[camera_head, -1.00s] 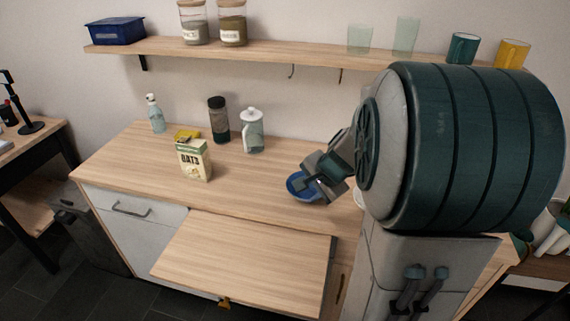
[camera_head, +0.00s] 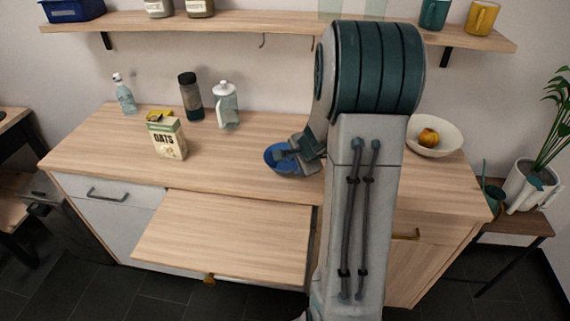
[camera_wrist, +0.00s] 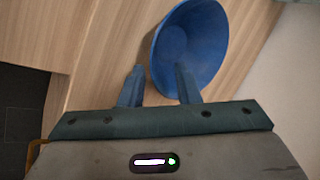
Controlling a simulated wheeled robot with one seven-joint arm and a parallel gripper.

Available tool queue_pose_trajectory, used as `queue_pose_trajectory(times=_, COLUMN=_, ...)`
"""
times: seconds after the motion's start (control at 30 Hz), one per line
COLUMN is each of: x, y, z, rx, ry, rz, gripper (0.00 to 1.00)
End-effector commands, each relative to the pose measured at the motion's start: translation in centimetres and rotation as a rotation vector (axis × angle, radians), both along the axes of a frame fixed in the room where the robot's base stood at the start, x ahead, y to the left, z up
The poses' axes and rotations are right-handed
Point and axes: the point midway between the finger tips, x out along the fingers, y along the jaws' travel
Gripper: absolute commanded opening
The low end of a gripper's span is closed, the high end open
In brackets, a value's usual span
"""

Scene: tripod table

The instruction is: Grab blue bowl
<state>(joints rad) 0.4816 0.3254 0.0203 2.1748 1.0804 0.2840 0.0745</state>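The blue bowl (camera_head: 272,160) sits on the wooden counter, left of my arm in the head view. In the wrist view the bowl (camera_wrist: 205,45) is at the top, right of centre, with its hollow inside showing. My gripper (camera_wrist: 160,80) is open, with a clear gap between its fingers. The right finger overlaps the bowl's near side, and the left finger is outside the rim. Whether either finger touches the bowl cannot be told. In the head view my gripper (camera_head: 290,150) is over the bowl's right side and hides part of it.
An oats box (camera_head: 168,139), a dark-lidded jar (camera_head: 190,97), a white-lidded jug (camera_head: 227,105) and a soap bottle (camera_head: 124,95) stand on the counter's left half. A cream bowl with fruit (camera_head: 447,143) stands right of my arm. A pull-out board (camera_head: 225,235) projects at the front. A shelf (camera_head: 270,24) hangs above.

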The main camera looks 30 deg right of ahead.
Motion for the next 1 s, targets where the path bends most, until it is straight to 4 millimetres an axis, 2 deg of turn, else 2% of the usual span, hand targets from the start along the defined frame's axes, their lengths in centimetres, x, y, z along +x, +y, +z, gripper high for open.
queue_pose_trajectory(times=0.1, x=0.5, y=0.4, z=-2.3, rx=0.004, ry=0.003, rz=0.000, gripper=0.29)
queue_pose_trajectory(times=0.2, x=1.2, y=0.5, z=-3.4, rx=0.003, ry=0.002, rz=-0.001, gripper=0.29)
queue_pose_trajectory(times=0.33, x=1.8, y=0.5, z=-4.2, rx=0.001, ry=0.002, rz=0.000, gripper=0.29)
queue_pose_trajectory(times=0.57, x=1.9, y=0.5, z=-4.2, rx=0.000, ry=0.001, rz=0.000, gripper=0.29)
queue_pose_trajectory(times=0.6, x=1.9, y=0.5, z=-4.2, rx=0.001, ry=0.001, rz=0.001, gripper=0.27)
queue_pose_trajectory(times=0.7, x=1.9, y=0.5, z=-4.2, rx=0.001, ry=0.001, rz=0.001, gripper=0.00)
queue_pose_trajectory(times=1.0, x=1.9, y=0.5, z=-4.2, rx=0.001, ry=0.001, rz=0.001, gripper=0.00)
